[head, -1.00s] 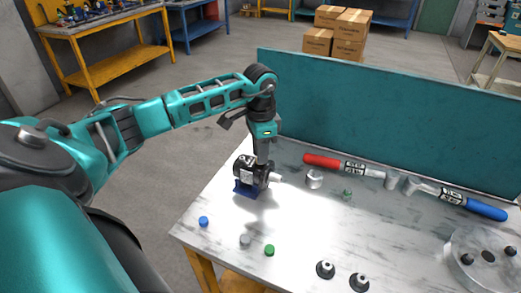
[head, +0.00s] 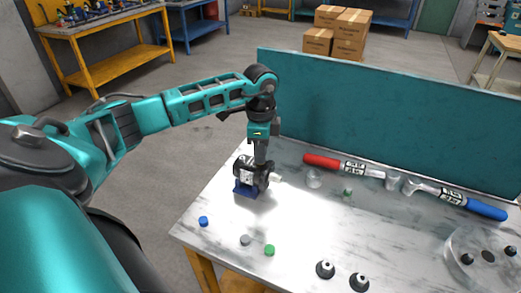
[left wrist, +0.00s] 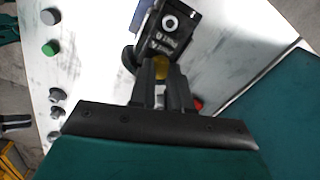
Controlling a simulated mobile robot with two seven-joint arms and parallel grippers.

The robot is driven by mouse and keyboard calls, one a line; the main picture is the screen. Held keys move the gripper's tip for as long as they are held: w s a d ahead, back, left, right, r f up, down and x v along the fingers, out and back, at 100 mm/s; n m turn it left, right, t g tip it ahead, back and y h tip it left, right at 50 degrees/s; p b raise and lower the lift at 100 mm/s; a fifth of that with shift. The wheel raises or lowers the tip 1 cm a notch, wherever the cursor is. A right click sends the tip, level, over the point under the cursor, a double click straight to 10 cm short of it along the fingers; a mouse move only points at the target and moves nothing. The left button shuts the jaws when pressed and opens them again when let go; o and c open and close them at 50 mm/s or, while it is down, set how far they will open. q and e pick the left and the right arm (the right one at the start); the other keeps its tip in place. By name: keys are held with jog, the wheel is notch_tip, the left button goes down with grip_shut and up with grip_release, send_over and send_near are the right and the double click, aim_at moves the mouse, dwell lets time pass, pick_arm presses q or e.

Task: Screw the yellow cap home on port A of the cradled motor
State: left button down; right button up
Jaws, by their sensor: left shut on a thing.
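The black motor (head: 243,172) with a pale label sits in a blue cradle (head: 245,190) near the table's left side; its silver shaft points right. My left gripper (head: 260,159) reaches straight down onto the motor's top. In the left wrist view, my left gripper (left wrist: 161,67) is shut on the yellow cap (left wrist: 161,69), which is mostly hidden between the fingers, right beside the motor body (left wrist: 168,35). The port under the cap is hidden, so I cannot tell how deep the cap sits. My right gripper is in neither view.
A blue cap (head: 203,221), a grey cap (head: 245,240) and a green cap (head: 269,250) lie in front. Two dark fittings (head: 325,269) are near the front edge. Red-handled (head: 322,160) and blue-handled (head: 487,208) tools lie along the teal back panel (head: 380,125).

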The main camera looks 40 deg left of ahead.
pick_arm(q)
jog(key=shift+m, duration=0.4)
jog(key=m, duration=0.3)
jog(key=shift+m, duration=0.3)
jog(key=c, duration=1.2)
grip_release()
jog(key=shift+r, duration=1.75)
jog(key=shift+o, duration=0.3)
jog(key=o, duration=0.5)
